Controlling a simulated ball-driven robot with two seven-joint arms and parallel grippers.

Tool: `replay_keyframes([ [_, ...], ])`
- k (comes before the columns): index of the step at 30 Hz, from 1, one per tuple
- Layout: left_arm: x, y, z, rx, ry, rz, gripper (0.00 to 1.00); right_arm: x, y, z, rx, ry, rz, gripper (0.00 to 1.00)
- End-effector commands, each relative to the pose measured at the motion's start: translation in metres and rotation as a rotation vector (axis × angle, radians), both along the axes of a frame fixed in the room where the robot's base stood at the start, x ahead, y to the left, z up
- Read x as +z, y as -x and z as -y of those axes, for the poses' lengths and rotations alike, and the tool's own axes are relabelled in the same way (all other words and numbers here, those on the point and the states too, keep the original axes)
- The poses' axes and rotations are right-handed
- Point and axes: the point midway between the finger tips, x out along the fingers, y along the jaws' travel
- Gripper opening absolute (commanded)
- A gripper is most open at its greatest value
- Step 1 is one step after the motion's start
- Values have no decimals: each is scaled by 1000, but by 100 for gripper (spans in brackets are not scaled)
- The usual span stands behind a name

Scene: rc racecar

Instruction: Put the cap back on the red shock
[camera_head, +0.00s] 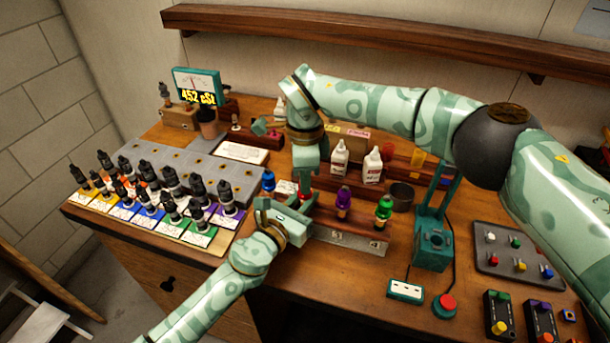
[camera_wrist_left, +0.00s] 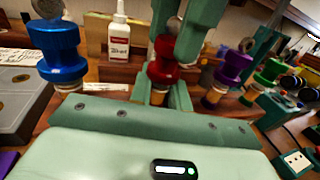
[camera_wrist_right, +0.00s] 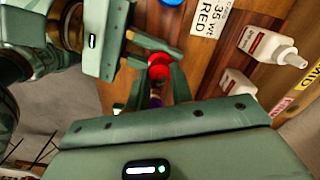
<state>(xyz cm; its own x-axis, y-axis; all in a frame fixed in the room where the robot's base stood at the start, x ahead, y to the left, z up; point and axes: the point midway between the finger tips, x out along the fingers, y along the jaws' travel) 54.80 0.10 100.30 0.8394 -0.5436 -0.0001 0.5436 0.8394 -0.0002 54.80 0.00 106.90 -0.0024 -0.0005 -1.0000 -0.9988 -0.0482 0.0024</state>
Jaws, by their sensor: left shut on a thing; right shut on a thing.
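The red shock (camera_wrist_left: 164,72) stands upright in the left wrist view, with its red upper part showing between the two grippers. My left gripper (camera_wrist_left: 163,98) is shut around the shock's lower body from the side. My right gripper (camera_head: 306,186) comes down from above and is shut on the red cap (camera_wrist_right: 158,70) at the top of the shock. Its fingers hide part of the cap, so I cannot tell whether the cap is seated. In the head view the shock is mostly hidden between the two grippers.
A blue shock (camera_wrist_left: 58,52) stands to the left; purple (camera_head: 343,203) and green (camera_head: 384,210) shocks stand to the right. White bottles (camera_head: 372,165) stand behind, and a dark cup (camera_head: 402,196) is at right. Several capped shocks fill the colored mats at left.

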Motion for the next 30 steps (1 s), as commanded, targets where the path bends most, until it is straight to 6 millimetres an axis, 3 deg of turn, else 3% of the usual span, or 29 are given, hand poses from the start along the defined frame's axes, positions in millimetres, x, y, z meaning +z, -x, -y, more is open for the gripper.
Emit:
replay_keyframes([
  [5, 0, 1, 1, -2, 0, 0, 0, 0, -1, 1, -343, 2, 3, 0],
  [12, 0, 1, 1, -2, 0, 0, 0, 0, -1, 0, -1117, 3, 4, 0],
  [17, 0, 1, 1, -2, -1, -1, 0, -1, 0, 0, -1503, 1, 4, 0],
  [22, 0, 1, 1, -2, -1, -1, 0, -1, -1, 0, -1537, 2, 4, 0],
  [23, 0, 1, 1, -2, -1, -1, 0, -1, -1, 0, -1537, 2, 4, 28],
  [25, 0, 1, 1, -2, -1, -1, 0, -1, 0, 0, -1536, 2, 4, 48],
  [30, 0, 1, 1, -2, 0, -1, 0, -1, 0, 0, -1535, 3, 3, 48],
])
